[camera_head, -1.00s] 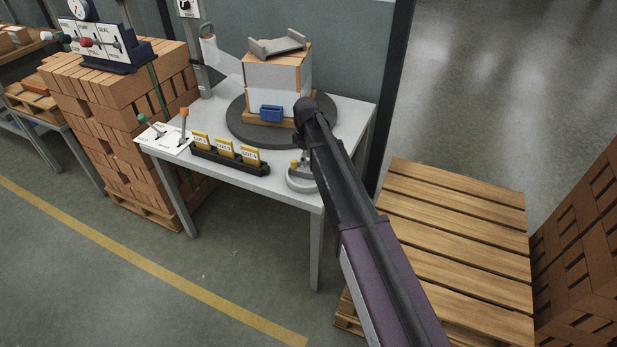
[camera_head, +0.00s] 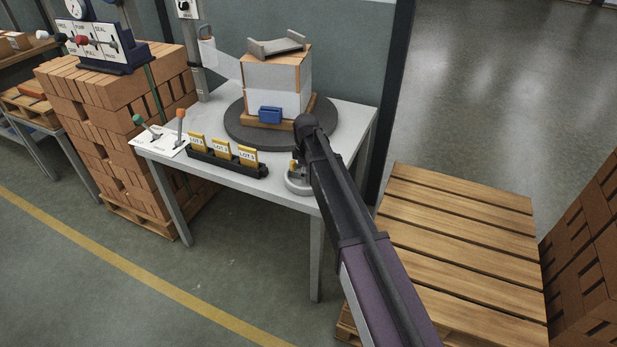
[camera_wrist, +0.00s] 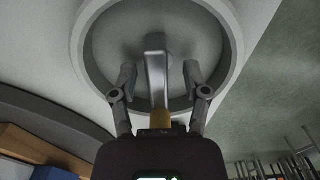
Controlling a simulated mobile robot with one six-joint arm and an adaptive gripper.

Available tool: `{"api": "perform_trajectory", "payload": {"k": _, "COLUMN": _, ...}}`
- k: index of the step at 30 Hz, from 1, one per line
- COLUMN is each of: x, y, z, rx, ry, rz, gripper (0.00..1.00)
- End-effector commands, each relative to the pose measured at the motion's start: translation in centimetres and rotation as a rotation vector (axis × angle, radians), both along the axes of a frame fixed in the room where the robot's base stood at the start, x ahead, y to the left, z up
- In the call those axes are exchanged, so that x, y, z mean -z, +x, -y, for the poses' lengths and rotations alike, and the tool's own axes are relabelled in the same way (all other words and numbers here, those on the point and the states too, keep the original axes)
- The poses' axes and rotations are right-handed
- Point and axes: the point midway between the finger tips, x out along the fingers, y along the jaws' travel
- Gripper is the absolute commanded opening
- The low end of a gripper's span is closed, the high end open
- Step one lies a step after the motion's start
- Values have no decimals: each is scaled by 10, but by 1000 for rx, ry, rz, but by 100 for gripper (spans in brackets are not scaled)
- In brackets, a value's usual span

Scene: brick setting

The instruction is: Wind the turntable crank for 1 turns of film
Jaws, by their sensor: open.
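The crank stands at the front right corner of the white table (camera_head: 345,112). Its round grey base (camera_head: 297,187) shows beside my arm, with a bit of its yellow grip (camera_head: 294,166) above. In the wrist view, the crank's pale metal arm (camera_wrist: 155,65) lies across the round dish, and the yellow grip (camera_wrist: 160,120) is between my fingers. My gripper (camera_wrist: 159,76) is open, with one finger on each side of the crank. My arm hides it in the head view. The dark round turntable (camera_head: 240,128) carries a white-wrapped brick stack (camera_head: 268,80) on a wooden base.
A black rack (camera_head: 228,164) with yellow lot cards and a white lever plate (camera_head: 160,143) sit along the table's front. A wooden pallet (camera_head: 455,235) is at right, beside stacked bricks (camera_head: 585,240). Another brick stack (camera_head: 125,110) stands at left. The floor in front is clear.

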Motion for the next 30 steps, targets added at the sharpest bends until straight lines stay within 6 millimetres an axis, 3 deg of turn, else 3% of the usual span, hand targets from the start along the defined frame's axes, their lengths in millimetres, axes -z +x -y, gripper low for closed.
{"api": "perform_trajectory", "payload": {"k": 11, "x": 1, "y": 0, "z": 0, "rx": 0, "ry": 0, "rz": 0, "gripper": 60}}
{"api": "perform_trajectory", "payload": {"k": 17, "x": 1, "y": 0, "z": 0, "rx": 0, "ry": 0, "rz": 0, "gripper": 1}}
{"api": "perform_trajectory", "payload": {"k": 30, "x": 1, "y": -2, "z": 0, "rx": 73, "ry": 1, "rz": -5, "gripper": 0}}
